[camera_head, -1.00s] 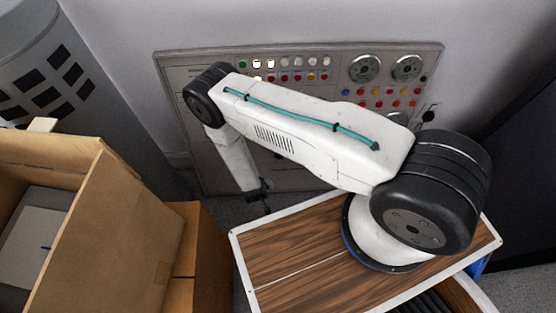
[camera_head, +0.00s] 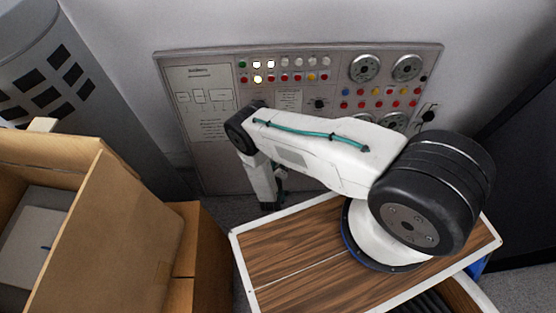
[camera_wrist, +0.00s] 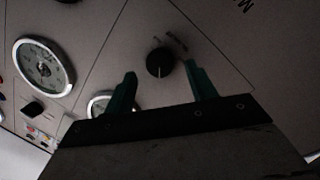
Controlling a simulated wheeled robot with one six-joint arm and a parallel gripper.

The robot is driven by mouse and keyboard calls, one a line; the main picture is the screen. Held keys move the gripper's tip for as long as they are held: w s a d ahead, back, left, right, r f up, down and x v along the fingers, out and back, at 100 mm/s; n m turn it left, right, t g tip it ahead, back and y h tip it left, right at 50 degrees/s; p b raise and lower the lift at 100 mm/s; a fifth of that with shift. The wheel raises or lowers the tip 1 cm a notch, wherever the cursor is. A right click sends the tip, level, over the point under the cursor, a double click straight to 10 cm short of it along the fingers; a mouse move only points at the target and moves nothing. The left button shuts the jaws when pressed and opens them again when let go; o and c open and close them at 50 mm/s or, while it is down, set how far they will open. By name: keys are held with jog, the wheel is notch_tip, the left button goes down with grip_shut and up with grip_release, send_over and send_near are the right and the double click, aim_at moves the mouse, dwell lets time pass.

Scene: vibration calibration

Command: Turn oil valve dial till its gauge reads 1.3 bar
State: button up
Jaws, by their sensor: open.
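In the wrist view a round black dial (camera_wrist: 160,62) with a pale pointer mark sits on the grey panel, with small unreadable marks beside it. My gripper (camera_wrist: 161,72) is open, its two green fingers pointing at the panel on either side of the dial in the picture. I cannot tell whether they touch it. A white-faced gauge (camera_wrist: 43,68) is at the left and another gauge (camera_wrist: 100,103) is partly behind the left finger. Their readings and labels are too small to read. In the head view a black dial (camera_head: 319,103) shows mid-panel; the fingers are not clearly seen there.
The panel (camera_head: 215,150) stands against the wall and carries gauges (camera_head: 365,68), coloured buttons and lit lamps. Another black dial (camera_head: 428,115) is at its right side. Open cardboard boxes (camera_head: 125,230) stand at left, and a grey perforated bin (camera_head: 60,80) is behind them.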

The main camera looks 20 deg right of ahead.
jog(key=shift+x, duration=1.05)
jog(key=c, duration=1)
jog(key=shift+r+m+y, duration=0.1)
jog(key=shift+m+y, duration=0.2)
jog(key=shift+m, duration=1.9)
jog(key=o, duration=1)
jog(key=v, duration=0.7)
jog(key=shift+s+r, duration=0.25)
jog(key=shift+s, duration=0.05)
jog(key=shift+a+g, duration=0.15)
jog(key=shift+g, duration=0.15)
